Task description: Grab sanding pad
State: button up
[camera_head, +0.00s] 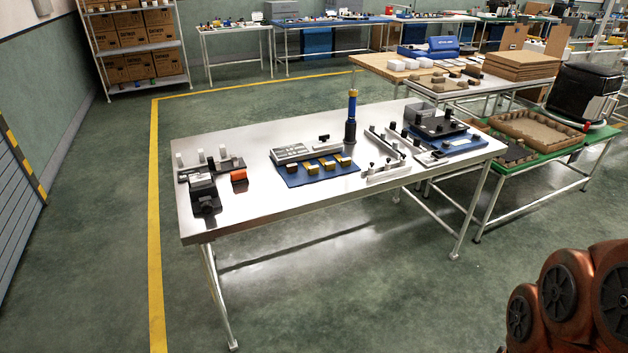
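No object is clearly recognisable as the sanding pad at this size. A small orange block with a dark base (239,176) lies at the left of the near steel table (262,215), beside a black device (204,192). Several small yellow-brown blocks (327,164) lie in a row on a blue mat (291,181) in the middle of the table. I cannot tell whether any of these is the pad. My gripper is not in view.
A blue and black upright tool (351,118) stands at the table's back edge. Metal rails (385,143) and a black fixture (436,124) occupy its right side. The table's front strip is bare. A green-topped table (563,147) stands at right. Floor in front is clear.

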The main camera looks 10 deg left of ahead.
aim_at(237, 178)
jog(key=u, duration=0.1)
jog(key=i, duration=1.45)
jog(key=u, duration=1.8)
jog(key=i, duration=0.6)
jog(key=u, duration=0.7)
